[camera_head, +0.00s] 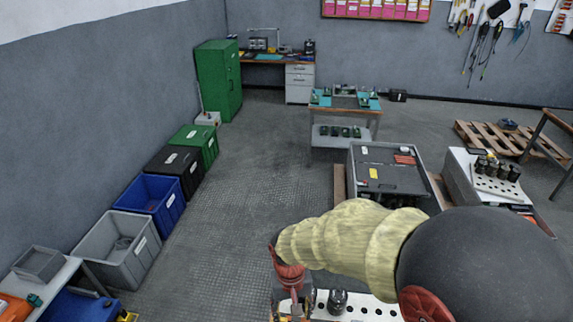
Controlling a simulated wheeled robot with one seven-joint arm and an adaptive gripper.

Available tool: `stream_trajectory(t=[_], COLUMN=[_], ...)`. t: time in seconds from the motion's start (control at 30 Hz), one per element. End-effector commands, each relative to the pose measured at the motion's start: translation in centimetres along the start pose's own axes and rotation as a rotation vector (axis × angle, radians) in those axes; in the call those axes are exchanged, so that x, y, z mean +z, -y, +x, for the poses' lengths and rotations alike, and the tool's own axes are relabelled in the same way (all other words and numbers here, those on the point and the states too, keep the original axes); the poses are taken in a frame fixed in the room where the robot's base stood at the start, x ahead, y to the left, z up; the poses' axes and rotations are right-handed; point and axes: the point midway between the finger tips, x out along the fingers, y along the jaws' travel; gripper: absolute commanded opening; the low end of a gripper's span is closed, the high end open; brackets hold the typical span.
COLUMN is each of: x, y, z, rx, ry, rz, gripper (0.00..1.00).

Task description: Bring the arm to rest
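My arm reaches in from the lower right, with a black rounded joint and a pale yellow ribbed sleeve. Its far end points left and down to a red part, where my gripper (292,303) shows small at the bottom edge. Its fingers are too small and cut off to tell whether they are open or shut, or whether they hold anything. A dark cylinder (337,301) stands just right of it on a white perforated plate (385,313). My arm hides part of the area behind and below it.
A dark open-topped cabinet (388,162) and a white unit (462,185) with dark cylinders (490,168) stand beyond the arm. Grey (118,245), blue (150,203), black (175,170) and green (196,145) bins line the left wall. The floor (240,190) between is clear.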

Motion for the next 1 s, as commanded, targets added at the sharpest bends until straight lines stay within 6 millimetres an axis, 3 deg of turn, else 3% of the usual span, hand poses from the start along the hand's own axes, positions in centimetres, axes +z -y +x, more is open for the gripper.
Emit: stream_trajectory(t=[0.5, 0.7, 0.9, 1.0], x=[8.9, 12.1, 13.5, 13.8], y=[-9.8, -13.0, -15.1, -15.7], z=[-10.0, -12.4, -14.8, -15.0], rx=[-0.029, -0.017, 0.003, 0.01], ry=[-0.262, -0.427, -0.56, -0.58], rz=[-0.034, 0.066, 0.148, 0.173], gripper=[0.5, 0.5, 0.5, 0.5])
